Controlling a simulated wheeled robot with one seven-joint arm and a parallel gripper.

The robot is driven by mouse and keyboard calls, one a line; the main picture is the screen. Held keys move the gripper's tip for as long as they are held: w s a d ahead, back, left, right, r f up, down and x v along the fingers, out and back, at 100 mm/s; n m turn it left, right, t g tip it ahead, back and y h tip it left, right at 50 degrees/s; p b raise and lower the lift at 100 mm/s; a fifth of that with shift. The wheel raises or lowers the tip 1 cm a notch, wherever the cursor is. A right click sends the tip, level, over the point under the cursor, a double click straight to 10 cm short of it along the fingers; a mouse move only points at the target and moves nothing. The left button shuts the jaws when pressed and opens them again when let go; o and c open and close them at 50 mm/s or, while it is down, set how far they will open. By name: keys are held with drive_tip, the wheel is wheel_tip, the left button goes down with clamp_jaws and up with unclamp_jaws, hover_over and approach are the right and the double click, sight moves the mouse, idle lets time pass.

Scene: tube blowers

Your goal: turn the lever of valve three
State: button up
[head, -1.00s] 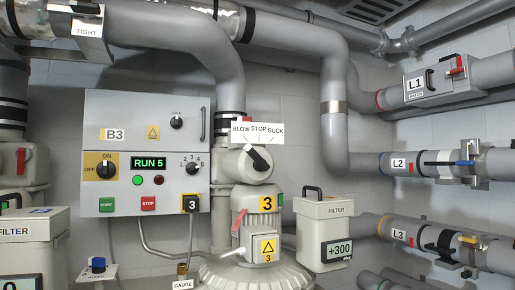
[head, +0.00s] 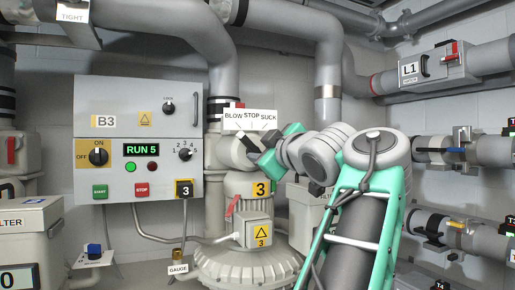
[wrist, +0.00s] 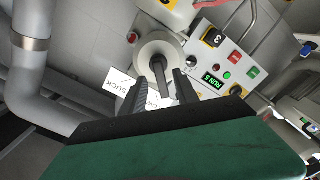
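The valve of unit three is a grey-white round body (head: 222,152) under a white BLOW STOP SUCK sign (head: 250,118). It stands above the motor housing marked with a yellow 3 (head: 261,190). In the wrist view its pale disc (wrist: 153,44) faces me, with the dark lever bar (wrist: 160,78) sticking out towards me. My gripper (wrist: 160,80) is open, one dark finger on each side of the lever, with gaps visible. In the head view my gripper (head: 245,146) is at the valve's front and hides most of the lever, so its exact setting is unclear.
The B3 control panel (head: 112,150) with its RUN 5 display (head: 142,149) is to the left. A filter box (head: 300,215) stands to the right, partly behind my arm. Pipe L1 (head: 483,60) runs along the right wall.

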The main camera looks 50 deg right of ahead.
drive_tip(key=x, duration=0.2)
drive_tip(key=shift+w+d, duration=0.25)
drive_tip(key=shift+w, duration=0.1)
drive_tip(key=shift+c, duration=0.6)
clamp_jaws()
